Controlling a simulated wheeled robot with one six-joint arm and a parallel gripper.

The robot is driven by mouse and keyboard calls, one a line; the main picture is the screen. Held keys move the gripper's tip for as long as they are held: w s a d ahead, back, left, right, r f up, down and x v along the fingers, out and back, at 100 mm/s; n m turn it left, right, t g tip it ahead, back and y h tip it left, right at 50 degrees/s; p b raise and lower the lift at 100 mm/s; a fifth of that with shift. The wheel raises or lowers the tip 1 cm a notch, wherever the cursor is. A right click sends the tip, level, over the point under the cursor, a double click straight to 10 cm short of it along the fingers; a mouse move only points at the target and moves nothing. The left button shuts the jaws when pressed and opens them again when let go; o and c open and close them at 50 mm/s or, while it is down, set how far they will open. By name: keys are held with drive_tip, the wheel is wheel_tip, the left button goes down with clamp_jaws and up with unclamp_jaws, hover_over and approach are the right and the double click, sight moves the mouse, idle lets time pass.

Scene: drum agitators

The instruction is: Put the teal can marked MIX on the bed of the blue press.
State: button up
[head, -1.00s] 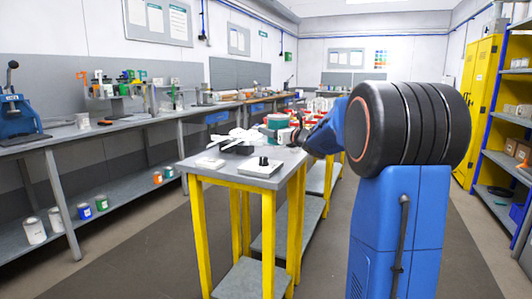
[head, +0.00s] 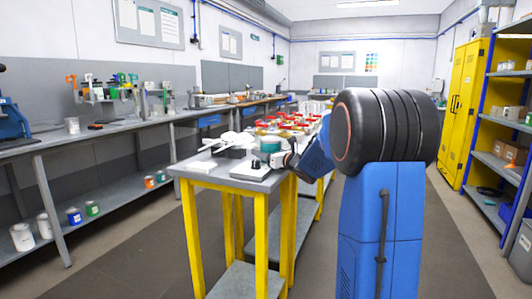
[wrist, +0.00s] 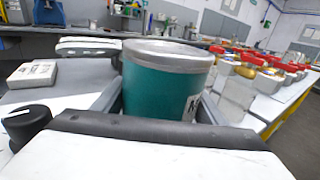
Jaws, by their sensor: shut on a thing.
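The teal can (head: 270,146) is in my gripper (head: 284,159) above or at the near table's right edge; I cannot tell if it touches the top. In the wrist view the can (wrist: 160,85) stands upright between the two fingers, with a grey rim and part of a white label at its right; the full marking is hidden. My gripper (wrist: 165,100) is shut on it. The blue press (head: 12,122) is on the left bench, cut off by the left edge of the head view, so its bed is mostly out of sight.
The yellow-legged table (head: 205,178) carries a control box with a black knob (head: 252,169) and a rack of red-topped items (head: 290,125). Floor is open between bench and table.

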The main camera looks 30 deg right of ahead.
drive_tip(key=shift+f, duration=0.1)
drive_tip(key=o, duration=1.4)
drive_tip(key=shift+s, duration=0.15)
drive_tip(key=s, duration=0.4)
drive_tip(key=s+d, duration=0.1)
drive_tip(key=s, duration=0.6)
drive_tip(key=shift+s+d, duration=0.15)
drive_tip(key=shift+s, duration=0.15)
